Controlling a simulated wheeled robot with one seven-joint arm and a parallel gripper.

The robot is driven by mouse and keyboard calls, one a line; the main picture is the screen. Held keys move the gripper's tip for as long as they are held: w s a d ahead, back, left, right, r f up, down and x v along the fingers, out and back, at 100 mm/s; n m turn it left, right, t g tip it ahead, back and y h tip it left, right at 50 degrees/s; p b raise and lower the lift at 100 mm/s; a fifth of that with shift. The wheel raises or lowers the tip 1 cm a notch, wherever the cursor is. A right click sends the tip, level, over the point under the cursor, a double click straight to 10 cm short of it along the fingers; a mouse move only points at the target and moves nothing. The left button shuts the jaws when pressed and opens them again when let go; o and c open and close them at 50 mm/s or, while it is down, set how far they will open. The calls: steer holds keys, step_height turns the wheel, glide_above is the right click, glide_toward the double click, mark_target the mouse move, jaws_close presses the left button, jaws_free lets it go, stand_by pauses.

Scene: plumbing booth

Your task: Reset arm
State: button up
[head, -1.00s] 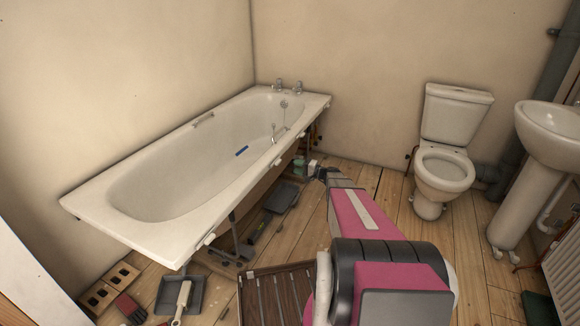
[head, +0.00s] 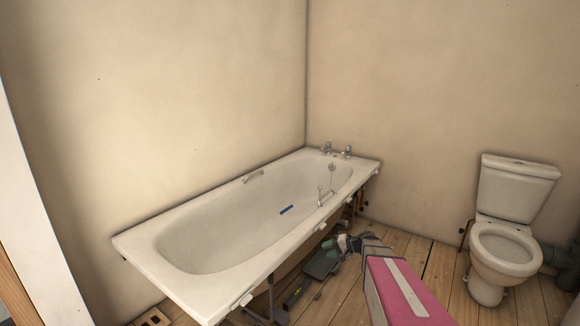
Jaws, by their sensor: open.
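My gripper (head: 350,243) is at the end of my pink arm, low in the head view, just right of the bathtub's near side. It is small and dark in the picture, with floor and items under the tub behind it. It is open, and I see nothing held in it. The white bathtub (head: 190,305) stands along the back wall, with a blue object (head: 286,210) lying inside it.
A white toilet (head: 503,250) stands at the right by the wall. A grey dustpan (head: 322,264) and a green-marked tool (head: 293,298) lie on the boards beneath the tub's edge. Open wooden floor (head: 440,270) lies between arm and toilet.

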steer(key=s+r+n+g+h, duration=0.1)
steer(key=s+r+g+h, duration=0.1)
steer(key=s+h, duration=0.4)
steer(key=s+r+n+g+h, duration=0.2)
steer(key=s+h, duration=0.3)
steer(key=s, duration=1)
steer(key=shift+n+h, duration=0.3)
steer(key=shift+h, duration=0.1)
